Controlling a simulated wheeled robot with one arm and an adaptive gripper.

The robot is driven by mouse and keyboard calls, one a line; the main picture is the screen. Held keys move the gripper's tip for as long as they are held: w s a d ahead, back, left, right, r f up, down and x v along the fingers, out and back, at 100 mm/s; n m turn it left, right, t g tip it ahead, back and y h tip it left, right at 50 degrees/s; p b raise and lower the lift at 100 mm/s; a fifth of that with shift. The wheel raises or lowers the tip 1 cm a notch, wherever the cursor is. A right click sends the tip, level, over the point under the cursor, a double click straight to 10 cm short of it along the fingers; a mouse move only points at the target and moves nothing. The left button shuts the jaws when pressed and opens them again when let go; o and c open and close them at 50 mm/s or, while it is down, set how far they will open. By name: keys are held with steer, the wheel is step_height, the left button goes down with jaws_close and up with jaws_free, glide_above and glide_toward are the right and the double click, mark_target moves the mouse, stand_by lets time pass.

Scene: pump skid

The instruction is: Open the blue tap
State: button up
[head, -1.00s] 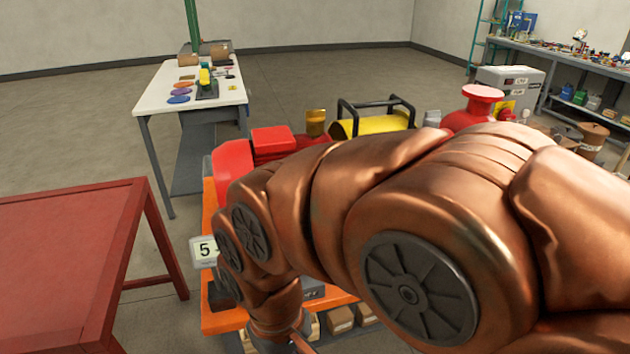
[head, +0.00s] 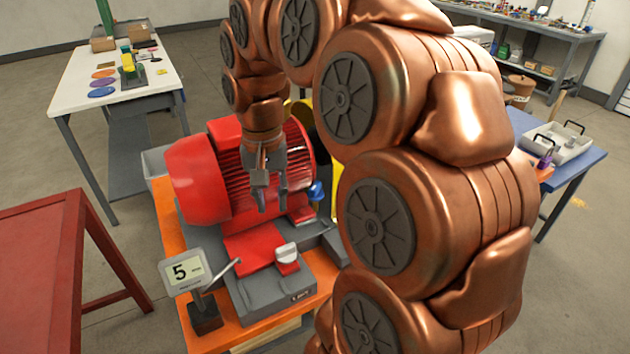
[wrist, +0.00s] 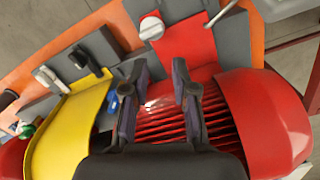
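The blue tap (head: 316,191) shows in the head view as a small blue piece to the right of the red motor, close beside my arm. In the wrist view the blue tap (wrist: 112,101) is partly hidden behind my left finger. My gripper (head: 273,205) points down in front of the red finned motor (head: 200,178), a little left of the tap and apart from it in the picture. In the wrist view my gripper (wrist: 160,92) is open, with no object held between its fingers. Which way the tap's handle is turned is too small to tell.
A yellow guard (wrist: 68,130) lies beyond the tap. A red table (head: 40,260) stands left.

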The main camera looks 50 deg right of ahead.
mark_target(316, 185)
steer(key=d+m, duration=0.2)
steer(key=d, duration=0.2)
steer(key=w+d+r+m, duration=0.1)
steer(key=d+m, duration=0.1)
steer(key=d, duration=0.3)
steer(key=d+r+m, duration=0.1)
steer(key=d, duration=0.4)
steer(key=shift+w+r+m+t, duration=0.15)
steer(key=shift+w+m+t, duration=0.15)
steer(key=shift+w+m, duration=0.1)
steer(key=shift+f+p, duration=0.95)
steer(key=shift+f, duration=2.9)
jaws_close()
